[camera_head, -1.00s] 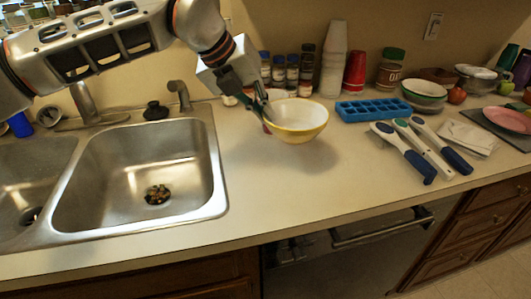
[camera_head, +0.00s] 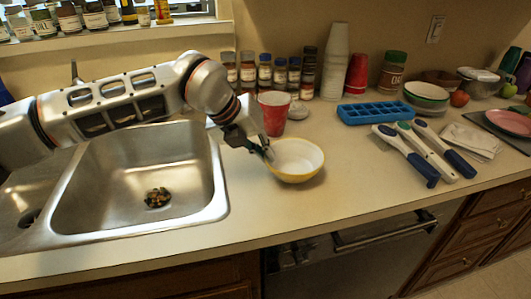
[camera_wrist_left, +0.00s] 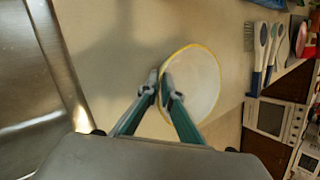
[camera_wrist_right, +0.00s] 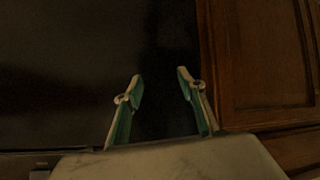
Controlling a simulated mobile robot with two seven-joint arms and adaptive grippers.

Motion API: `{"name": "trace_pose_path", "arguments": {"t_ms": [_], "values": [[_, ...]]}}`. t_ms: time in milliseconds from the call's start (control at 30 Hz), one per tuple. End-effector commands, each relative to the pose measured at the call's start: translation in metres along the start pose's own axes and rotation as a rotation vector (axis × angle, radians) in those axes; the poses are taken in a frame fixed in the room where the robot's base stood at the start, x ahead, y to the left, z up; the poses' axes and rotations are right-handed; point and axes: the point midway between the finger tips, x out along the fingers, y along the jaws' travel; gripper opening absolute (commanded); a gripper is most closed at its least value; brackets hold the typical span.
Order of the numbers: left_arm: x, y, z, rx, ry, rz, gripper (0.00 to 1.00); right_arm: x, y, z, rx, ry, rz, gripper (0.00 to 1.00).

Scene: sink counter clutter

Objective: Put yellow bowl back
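The yellow bowl (camera_head: 297,160) has a white inside and is over the counter right of the sink, low and close to the surface. I cannot tell whether it touches the counter. My left gripper (camera_head: 267,152) is at the bowl's left rim. In the left wrist view my left gripper (camera_wrist_left: 158,82) has one finger outside and one inside the wall of the bowl (camera_wrist_left: 198,85), shut on the rim. My right gripper (camera_wrist_right: 158,85) is open and empty, in front of dark and wooden cabinet fronts. It is not in the head view.
A red cup (camera_head: 274,113) stands just behind the bowl. Several spice jars (camera_head: 265,74) line the wall. A blue ice tray (camera_head: 376,111), scrubbing brushes (camera_head: 424,150) and stacked bowls (camera_head: 426,93) are to the right. The sink (camera_head: 150,175) is at left. The front counter is clear.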

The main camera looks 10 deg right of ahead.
Motion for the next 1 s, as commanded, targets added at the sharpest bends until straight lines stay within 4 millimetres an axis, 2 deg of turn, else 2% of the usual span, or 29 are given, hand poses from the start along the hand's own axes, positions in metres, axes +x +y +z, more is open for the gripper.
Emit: {"name": "trace_pose_path", "arguments": {"t_ms": [133, 200, 233, 633, 767, 1000], "values": [[0.001, 0.000, 0.000, 0.001, -0.001, -0.001, 0.00, -0.001, -0.001, 0.001, 0.001, -0.002, -0.001, 0.40], [0.002, 0.001, -0.001, 0.000, 0.000, 0.000, 0.18, -0.002, -0.001, 0.002, 0.001, -0.004, -0.002, 0.40], [0.002, 0.001, -0.001, 0.000, 0.000, 0.000, 0.22, -0.002, -0.002, 0.002, 0.001, -0.005, -0.002, 0.40], [-0.002, -0.001, 0.000, 0.001, 0.000, 0.000, 0.22, -0.002, -0.002, 0.004, 0.002, -0.007, -0.003, 0.40], [-0.018, -0.001, 0.001, 0.002, -0.002, 0.000, 0.22, -0.002, -0.001, 0.001, 0.003, -0.005, -0.002, 0.40], [-0.068, -0.001, 0.002, 0.002, -0.004, 0.001, 0.22, -0.002, 0.000, -0.005, 0.005, 0.003, 0.000, 0.40]]}}
